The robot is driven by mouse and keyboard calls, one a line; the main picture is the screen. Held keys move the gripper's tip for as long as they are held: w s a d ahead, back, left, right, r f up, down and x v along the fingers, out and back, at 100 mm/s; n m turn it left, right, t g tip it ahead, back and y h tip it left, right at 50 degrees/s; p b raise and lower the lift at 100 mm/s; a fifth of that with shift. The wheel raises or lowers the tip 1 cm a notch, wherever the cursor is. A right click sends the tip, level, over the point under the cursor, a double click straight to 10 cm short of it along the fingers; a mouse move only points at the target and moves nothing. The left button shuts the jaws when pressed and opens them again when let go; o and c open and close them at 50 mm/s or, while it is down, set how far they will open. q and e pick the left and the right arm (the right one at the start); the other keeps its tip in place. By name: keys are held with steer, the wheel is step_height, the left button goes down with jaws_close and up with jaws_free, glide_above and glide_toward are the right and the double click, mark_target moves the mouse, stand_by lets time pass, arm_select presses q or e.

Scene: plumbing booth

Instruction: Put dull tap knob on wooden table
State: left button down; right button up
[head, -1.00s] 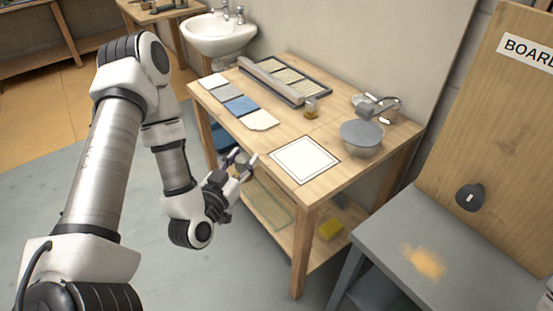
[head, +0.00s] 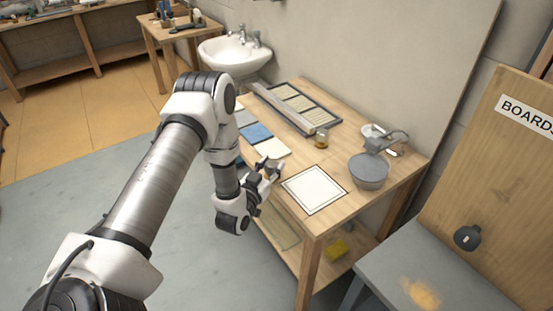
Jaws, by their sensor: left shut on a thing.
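The wooden table (head: 312,157) stands in the middle of the head view. My left gripper (head: 270,169) is at the table's near left edge, beside the white black-bordered mat (head: 314,190). It is shut on a small greyish thing, most likely the dull tap knob (head: 272,165). The fingers hide much of this thing, so its shape and finish are not clear. I cannot tell whether it touches the tabletop. My right gripper is not in view.
Coloured cloths (head: 256,133), a framed rack (head: 296,102), a small jar (head: 321,138) and a grey bowl (head: 369,173) stand on the table. A white sink (head: 232,55) is behind. A grey bench (head: 400,262) is at right. The white mat is bare.

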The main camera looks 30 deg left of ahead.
mark_target(276, 165)
arm_select(q)
steer(key=w, duration=0.2)
steer(key=w+a, duration=0.1)
steer(key=w, duration=0.1)
steer(key=shift+w+f, duration=0.1)
steer(key=shift+f, duration=0.05)
step_height(276, 165, down, 3)
steer(key=shift+r+p, duration=0.15)
steer(key=shift+p, duration=0.35)
steer(key=shift+w+f, duration=0.1)
steer(key=shift+f, duration=0.3)
steer(key=c, duration=0.6)
jaws_free()
steer(key=shift+c, duration=0.2)
